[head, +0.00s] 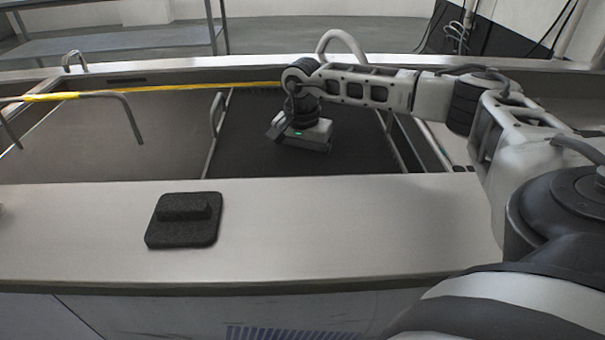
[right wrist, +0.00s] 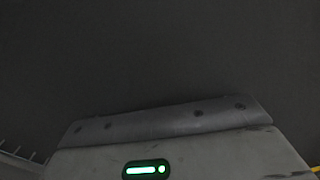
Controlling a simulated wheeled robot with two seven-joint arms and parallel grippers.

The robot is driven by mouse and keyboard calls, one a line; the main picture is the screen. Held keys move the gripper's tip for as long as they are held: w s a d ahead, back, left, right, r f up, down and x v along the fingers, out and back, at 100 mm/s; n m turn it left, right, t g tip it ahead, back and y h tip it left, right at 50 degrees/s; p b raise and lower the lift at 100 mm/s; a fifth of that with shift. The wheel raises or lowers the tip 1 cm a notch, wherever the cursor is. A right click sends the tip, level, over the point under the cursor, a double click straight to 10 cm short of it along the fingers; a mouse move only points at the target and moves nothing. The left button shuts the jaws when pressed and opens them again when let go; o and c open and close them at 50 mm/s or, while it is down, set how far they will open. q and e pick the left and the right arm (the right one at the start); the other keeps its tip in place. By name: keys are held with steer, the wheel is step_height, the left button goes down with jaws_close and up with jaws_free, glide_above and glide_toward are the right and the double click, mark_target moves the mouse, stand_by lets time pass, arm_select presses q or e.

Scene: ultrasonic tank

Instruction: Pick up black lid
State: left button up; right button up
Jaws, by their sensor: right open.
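The black lid (head: 184,220), a dark, rough-looking square plate with a raised block handle on top, lies flat on the tank's front metal ledge, left of centre in the head view. My right gripper (head: 303,135) hangs from my right arm over the dark right-hand compartment, behind the ledge and to the right of the lid, apart from it. It is open, and nothing shows in it; its fingertips are hard to make out. My left gripper is not in view.
The tank's metal front ledge (head: 330,225) is clear right of the lid. Behind it lie a grey left compartment (head: 80,150) and the dark right one, with metal bar handles (head: 216,115) between. A yellow strip (head: 190,87) runs along the back. A metal table (head: 120,40) stands behind.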

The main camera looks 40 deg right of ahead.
mark_target(302, 175)
steer(key=shift+w+d+f, duration=0.15)
steer(key=shift+f, duration=1.75)
